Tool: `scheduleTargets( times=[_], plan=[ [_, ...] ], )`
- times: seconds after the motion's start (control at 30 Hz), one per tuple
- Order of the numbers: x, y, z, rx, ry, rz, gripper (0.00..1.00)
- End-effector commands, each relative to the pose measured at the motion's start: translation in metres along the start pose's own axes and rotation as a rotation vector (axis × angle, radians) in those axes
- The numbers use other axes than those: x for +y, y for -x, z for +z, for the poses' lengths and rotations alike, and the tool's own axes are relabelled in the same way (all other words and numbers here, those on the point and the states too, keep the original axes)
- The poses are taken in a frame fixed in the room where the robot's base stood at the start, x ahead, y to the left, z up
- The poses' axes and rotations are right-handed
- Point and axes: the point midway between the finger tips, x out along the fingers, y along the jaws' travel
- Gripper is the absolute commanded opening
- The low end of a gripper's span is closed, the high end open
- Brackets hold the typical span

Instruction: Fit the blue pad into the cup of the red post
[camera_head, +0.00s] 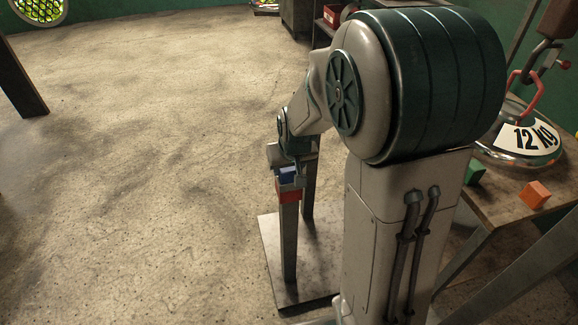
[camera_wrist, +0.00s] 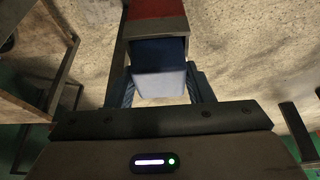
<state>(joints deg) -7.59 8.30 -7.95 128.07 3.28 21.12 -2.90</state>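The blue pad (camera_head: 289,176) is a small block directly above the red cup (camera_head: 289,195) on top of a grey metal post (camera_head: 289,245). In the wrist view the pad (camera_wrist: 160,80) sits between the two fingers of my gripper (camera_wrist: 160,90), which look closed on its sides. The red cup (camera_wrist: 156,9) shows at the top of that view, close against the pad's far end. I cannot tell whether the pad is inside the cup or only at its mouth. In the head view my gripper (camera_head: 288,163) is partly hidden by my arm.
The post stands on a flat metal base plate (camera_head: 300,292), with a second upright (camera_head: 309,190) behind it. At right a wooden table (camera_head: 500,200) holds a 12 kg weight (camera_head: 520,140), a green block (camera_head: 474,172) and an orange block (camera_head: 535,195).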

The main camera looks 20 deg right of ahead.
Motion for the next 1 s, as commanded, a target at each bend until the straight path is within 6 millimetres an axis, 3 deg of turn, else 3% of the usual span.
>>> scheduleTargets(
  times=[0.07,0.47,1.0],
  plan=[
    [0.000,0.000,0.000,0.000,0.000,0.000,0.67],
    [0.000,0.008,-0.003,0.001,0.000,0.000,0.67],
    [0.000,0.110,-0.003,0.002,0.000,0.000,0.67]
  ],
)
